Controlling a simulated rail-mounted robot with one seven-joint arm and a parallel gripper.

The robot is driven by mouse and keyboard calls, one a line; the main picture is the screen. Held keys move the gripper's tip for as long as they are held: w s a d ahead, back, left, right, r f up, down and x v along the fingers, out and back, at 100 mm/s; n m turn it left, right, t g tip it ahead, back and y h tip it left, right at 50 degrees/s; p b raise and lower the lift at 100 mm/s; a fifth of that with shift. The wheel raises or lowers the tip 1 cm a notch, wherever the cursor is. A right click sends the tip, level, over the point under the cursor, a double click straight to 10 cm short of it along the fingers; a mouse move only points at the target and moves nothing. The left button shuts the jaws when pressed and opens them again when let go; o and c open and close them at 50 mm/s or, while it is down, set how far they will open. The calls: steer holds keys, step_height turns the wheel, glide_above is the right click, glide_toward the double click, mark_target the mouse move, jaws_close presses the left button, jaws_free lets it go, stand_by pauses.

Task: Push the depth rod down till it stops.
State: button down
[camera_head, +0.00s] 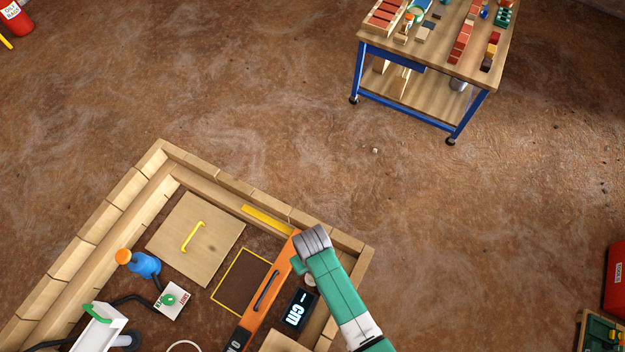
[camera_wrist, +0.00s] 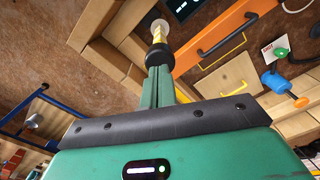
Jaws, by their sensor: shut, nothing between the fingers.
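The depth rod (camera_wrist: 159,36) shows in the wrist view just past my fingertips. It has a dark round cap, a yellow-and-white banded shaft and a pale round piece at its far end. My gripper (camera_wrist: 158,72) is shut and empty, with its fingertips over the dark cap. They look close to or on the cap, but I cannot tell if they touch. In the head view my green arm hides most of the rod. A black display (camera_head: 298,309) beside the arm shows a dash and "cm".
Around it is a timber-edged pit (camera_head: 115,207) with an orange bar (camera_head: 262,297), a wooden lid (camera_head: 197,238) with a yellow handle, a blue-and-orange fitting (camera_head: 145,265) and a small switch plate (camera_head: 171,300). A workbench (camera_head: 430,83) stands farther off; the floor between is clear.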

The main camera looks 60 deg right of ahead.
step_height(320, 180, down, 12)
steer(key=b, duration=0.8)
steer(key=shift+r+b, duration=0.15)
steer(key=shift+b, duration=0.2)
stand_by(0.5)
steer(key=shift+r, duration=0.1)
stand_by(0.4)
step_height(320, 180, up, 10)
steer(key=p, duration=1)
steer(key=shift+r, duration=0.1)
steer(key=shift+f, duration=0.2)
